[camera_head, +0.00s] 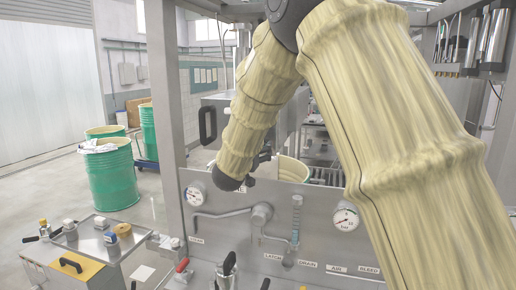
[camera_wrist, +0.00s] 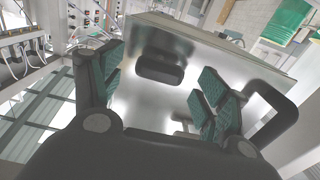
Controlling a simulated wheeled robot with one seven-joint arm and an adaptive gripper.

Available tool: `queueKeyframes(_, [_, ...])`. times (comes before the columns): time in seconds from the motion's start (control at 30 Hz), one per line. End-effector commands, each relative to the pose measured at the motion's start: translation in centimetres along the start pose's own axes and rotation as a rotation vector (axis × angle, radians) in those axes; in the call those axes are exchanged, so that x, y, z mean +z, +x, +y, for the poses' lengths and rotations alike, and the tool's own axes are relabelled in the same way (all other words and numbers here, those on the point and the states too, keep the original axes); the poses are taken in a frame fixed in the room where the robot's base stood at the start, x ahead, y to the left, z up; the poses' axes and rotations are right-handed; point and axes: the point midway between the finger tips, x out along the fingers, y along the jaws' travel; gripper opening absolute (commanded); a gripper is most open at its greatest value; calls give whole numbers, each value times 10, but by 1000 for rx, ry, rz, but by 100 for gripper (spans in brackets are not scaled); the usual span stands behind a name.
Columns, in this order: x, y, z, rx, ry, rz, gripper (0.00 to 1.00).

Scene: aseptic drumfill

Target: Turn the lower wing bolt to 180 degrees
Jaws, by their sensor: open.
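My gripper (camera_wrist: 162,88) is open in the wrist view, with green ribbed pads on both sides and nothing held between them. It faces a shiny metal box front (camera_wrist: 225,72). A dark bar-shaped piece (camera_wrist: 160,68) on that front lies between the fingers, apart from the pads. It may be a wing bolt, but I cannot tell whether it is the lower one. Another small dark part shows low beside the right finger, mostly hidden. In the head view my gripper (camera_head: 262,160) is small and partly behind my sleeved arm, and no wing bolt can be made out.
A black loop handle (camera_wrist: 275,112) stands out right of my gripper; it also shows on the metal box (camera_head: 207,125) in the head view. A steel panel (camera_head: 260,235) with gauges and valves lies below my arm. Green drums (camera_head: 112,178) and a small cart (camera_head: 88,258) stand left.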

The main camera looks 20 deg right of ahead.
Motion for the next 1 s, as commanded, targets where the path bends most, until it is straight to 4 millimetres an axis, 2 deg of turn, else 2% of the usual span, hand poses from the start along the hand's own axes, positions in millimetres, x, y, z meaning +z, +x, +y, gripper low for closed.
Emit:
queueKeyframes(0.1, [-1,-24,0,-1,-1,1,75])
queueKeyframes(0.3, [0,-58,0,0,-2,-1,75])
queueKeyframes(0.5, [1,-80,1,0,0,-1,75])
queueKeyframes(0.7, [1,-87,1,1,0,-1,75])
queueKeyframes(1.0, [4,-87,1,-1,-2,-5,75])
